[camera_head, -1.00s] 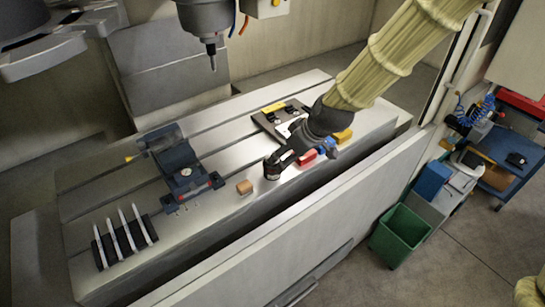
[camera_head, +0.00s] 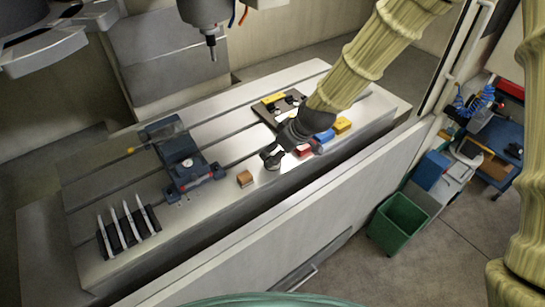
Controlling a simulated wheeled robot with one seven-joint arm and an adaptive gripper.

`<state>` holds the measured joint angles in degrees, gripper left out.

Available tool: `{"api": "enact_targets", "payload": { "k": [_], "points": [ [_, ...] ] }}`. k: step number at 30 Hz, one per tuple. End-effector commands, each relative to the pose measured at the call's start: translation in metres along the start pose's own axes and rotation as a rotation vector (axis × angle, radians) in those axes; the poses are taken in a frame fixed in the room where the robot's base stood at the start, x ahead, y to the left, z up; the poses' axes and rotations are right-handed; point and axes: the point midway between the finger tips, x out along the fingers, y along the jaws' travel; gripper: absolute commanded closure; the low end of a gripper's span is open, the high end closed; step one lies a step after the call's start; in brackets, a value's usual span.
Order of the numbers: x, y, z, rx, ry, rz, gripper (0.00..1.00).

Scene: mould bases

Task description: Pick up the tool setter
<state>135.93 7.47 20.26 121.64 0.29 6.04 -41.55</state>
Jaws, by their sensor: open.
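A small round dark-topped cylinder, which looks like the tool setter (camera_head: 272,164), stands upright on the machine table (camera_head: 225,195) near its front edge, to the right of a small brown block. My gripper (camera_head: 275,154) is open and low over the table, with its fingers at this cylinder, coming in from the upper right. The dark fingers overlap the cylinder's top in this view. I cannot tell whether they touch it or stand around it.
The brown block (camera_head: 245,178) lies just left. Red (camera_head: 303,151), blue (camera_head: 325,136) and yellow (camera_head: 342,125) blocks sit close on the right. A spindle (camera_head: 211,45) hangs above.

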Motion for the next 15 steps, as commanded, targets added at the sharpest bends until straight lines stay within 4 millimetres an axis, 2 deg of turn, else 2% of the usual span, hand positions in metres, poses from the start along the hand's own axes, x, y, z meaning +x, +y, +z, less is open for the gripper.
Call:
{"api": "enact_targets", "payload": {
  "k": [15],
  "points": [
    [0.04, -0.001, -0.002, 0.0, -0.001, -0.001, 0.24]
  ]
}}
